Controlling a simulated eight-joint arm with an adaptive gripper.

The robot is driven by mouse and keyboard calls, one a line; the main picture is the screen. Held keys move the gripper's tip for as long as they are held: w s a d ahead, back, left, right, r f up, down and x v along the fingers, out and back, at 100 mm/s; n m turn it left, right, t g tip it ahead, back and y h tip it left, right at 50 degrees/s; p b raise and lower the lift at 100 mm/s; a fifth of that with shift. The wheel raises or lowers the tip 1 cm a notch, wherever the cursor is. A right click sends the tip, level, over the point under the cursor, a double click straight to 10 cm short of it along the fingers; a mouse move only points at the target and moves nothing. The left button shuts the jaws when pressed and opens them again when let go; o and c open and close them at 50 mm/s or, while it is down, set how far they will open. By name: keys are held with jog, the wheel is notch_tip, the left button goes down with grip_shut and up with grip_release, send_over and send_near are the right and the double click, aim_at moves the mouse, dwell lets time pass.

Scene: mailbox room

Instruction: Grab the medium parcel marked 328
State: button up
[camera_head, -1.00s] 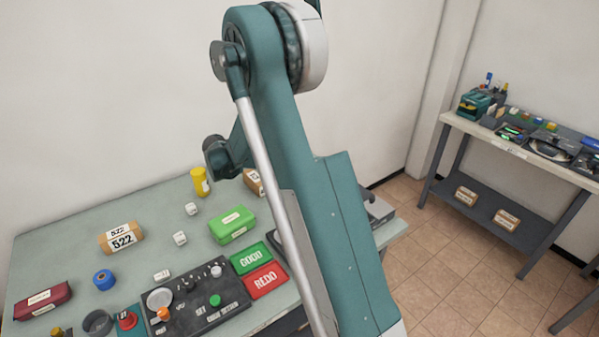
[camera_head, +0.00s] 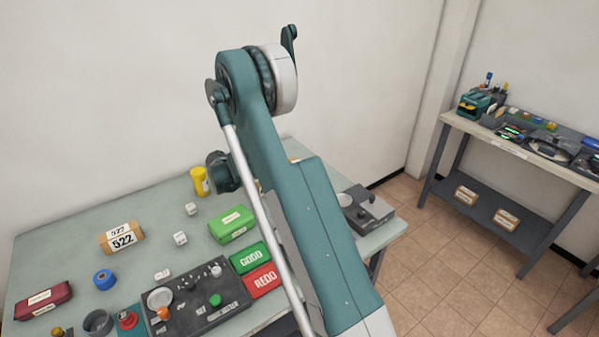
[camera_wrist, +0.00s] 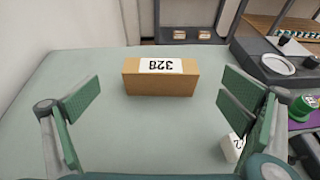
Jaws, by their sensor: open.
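The parcel marked 328 (camera_wrist: 160,82) is a brown cardboard box with a white label on top. In the wrist view it lies on the pale green table (camera_wrist: 75,75), ahead of my gripper and between the lines of its two fingers. The label reads upside down there. My gripper (camera_wrist: 162,100) is open and empty, with its green finger pads spread wide to both sides and apart from the box. In the head view my arm hides nearly all of this parcel, and my gripper is not clearly seen.
A box marked 522 (camera_head: 121,238), a green case (camera_head: 232,224), a yellow cylinder (camera_head: 200,181) and a control panel (camera_head: 195,300) stand on the table. A white cube (camera_wrist: 233,147) sits by my right finger. A grey scale-like device (camera_head: 366,208) is at the right edge.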

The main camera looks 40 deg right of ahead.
jog(key=shift+x, duration=1.3)
jog(key=shift+b+x, duration=0.95)
jog(key=shift+x, duration=1.65)
jog(key=shift+s, duration=0.1)
jog(key=c, duration=1.1)
